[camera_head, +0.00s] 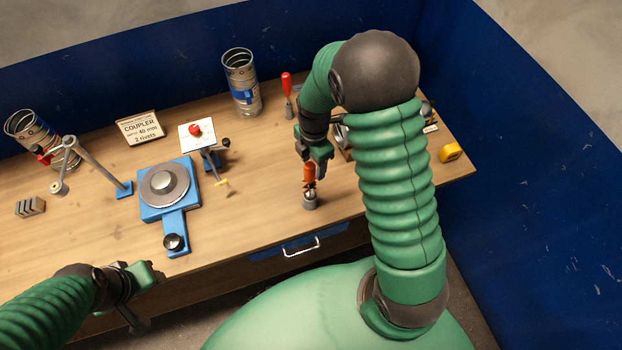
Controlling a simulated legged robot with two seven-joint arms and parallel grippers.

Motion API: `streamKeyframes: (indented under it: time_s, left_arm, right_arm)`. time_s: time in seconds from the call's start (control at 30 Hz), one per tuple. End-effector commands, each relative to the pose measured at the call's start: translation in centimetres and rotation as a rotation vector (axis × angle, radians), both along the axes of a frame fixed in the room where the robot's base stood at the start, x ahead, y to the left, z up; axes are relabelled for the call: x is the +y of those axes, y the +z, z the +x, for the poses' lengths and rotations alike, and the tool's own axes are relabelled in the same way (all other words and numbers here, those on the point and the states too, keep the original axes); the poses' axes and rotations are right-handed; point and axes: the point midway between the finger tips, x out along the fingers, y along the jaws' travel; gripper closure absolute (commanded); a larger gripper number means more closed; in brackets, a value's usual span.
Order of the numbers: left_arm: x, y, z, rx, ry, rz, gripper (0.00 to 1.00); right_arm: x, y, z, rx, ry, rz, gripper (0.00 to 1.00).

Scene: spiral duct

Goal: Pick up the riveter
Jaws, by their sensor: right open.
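An orange-handled tool, which looks like the riveter (309,175), stands upright in a small grey holder (310,202) near the front edge of the workbench. My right gripper (316,158) is open just above and around the top of its handle, with the fingers pointing down. Whether the fingers touch the handle cannot be told. My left gripper (142,290) is low at the left, by the bench's front edge and away from the tool. Its jaw opening is unclear.
A red-handled tool (287,84) and spiral duct (241,82) stand at the back. A yellow tape measure (451,152) lies right. Bare wood (265,180) lies left of the riveter.

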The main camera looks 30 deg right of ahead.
Motion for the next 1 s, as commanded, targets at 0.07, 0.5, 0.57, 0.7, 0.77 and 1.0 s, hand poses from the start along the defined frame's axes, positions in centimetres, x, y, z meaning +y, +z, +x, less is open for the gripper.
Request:
streamKeyframes:
  time_s: [0.07, 0.5, 0.57, 0.7, 0.77, 1.0]
  left_arm:
    - [0.0, 1.5, 0.0, -0.001, 0.000, 0.000, 0.55]
    - [0.0, 1.5, 0.0, 0.000, 0.001, 0.000, 0.55]
    - [0.0, 1.5, 0.0, 0.000, 0.001, 0.000, 0.55]
    - [0.0, 1.5, 0.0, 0.000, 0.001, 0.000, 0.55]
    - [0.0, 1.5, 0.0, 0.000, 0.001, 0.000, 0.55]
    - [0.0, 1.5, 0.0, 0.000, 0.000, 0.000, 0.55]
  right_arm:
    - [0.5, -0.8, -0.3, 0.005, 0.003, -0.002, 0.46]
    - [1.2, -2.6, 0.0, -0.001, 0.005, -0.008, 0.59]
    - [0.9, -2.7, -0.1, -0.001, 0.003, -0.005, 0.67]
    - [0.3, -2.8, -0.1, 0.000, 0.003, -0.001, 0.85]
    - [0.1, -2.9, -0.1, 0.000, 0.002, 0.000, 0.93]
    - [0.4, -2.8, -0.1, 0.000, 0.001, -0.008, 1.00]
